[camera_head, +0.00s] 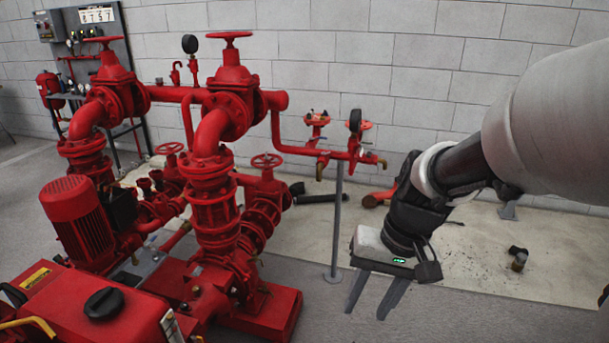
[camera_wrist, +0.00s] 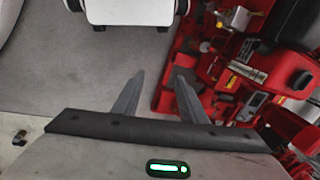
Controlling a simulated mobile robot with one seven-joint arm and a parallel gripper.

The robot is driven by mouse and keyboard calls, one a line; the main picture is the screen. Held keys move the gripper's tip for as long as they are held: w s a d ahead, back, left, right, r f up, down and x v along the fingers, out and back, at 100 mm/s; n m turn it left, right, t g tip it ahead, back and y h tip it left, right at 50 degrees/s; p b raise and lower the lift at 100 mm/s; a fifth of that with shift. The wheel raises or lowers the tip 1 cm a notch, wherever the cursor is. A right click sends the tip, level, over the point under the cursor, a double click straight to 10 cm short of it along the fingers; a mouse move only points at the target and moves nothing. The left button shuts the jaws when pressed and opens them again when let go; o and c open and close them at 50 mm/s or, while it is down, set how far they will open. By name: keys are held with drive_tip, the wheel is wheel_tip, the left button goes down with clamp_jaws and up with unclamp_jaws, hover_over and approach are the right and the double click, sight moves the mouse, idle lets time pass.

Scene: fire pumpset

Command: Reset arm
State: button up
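My arm reaches in from the right of the head view, and my gripper (camera_head: 370,306) hangs at its end, pointing down. Its two grey fingers stand apart with nothing between them. The gripper is in the air to the right of the red pumpset (camera_head: 212,210), apart from it. In the wrist view my gripper (camera_wrist: 158,80) also shows two spread, empty fingers, with grey floor beyond them and red pump parts (camera_wrist: 240,75) to the right.
A thin grey post (camera_head: 337,225) holds up the red pipe end with small valves (camera_head: 340,150). A control panel (camera_head: 90,45) stands at the far left. Small dark parts (camera_head: 518,258) lie on the floor at right. Open floor (camera_head: 470,310) lies below my gripper.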

drive_tip(key=s+d+r+n+t+h, duration=0.1)
drive_tip(key=s+d+r+t+h, duration=0.15)
drive_tip(key=s+r+t, duration=0.55)
wheel_tip(320, 180, up, 22)
drive_tip(key=g+p, duration=0.2)
drive_tip(key=p, duration=1.7)
drive_tip(key=shift+w+d+g, duration=0.15)
drive_tip(key=shift+w+g, duration=0.25)
drive_tip(key=shift+f, duration=0.1)
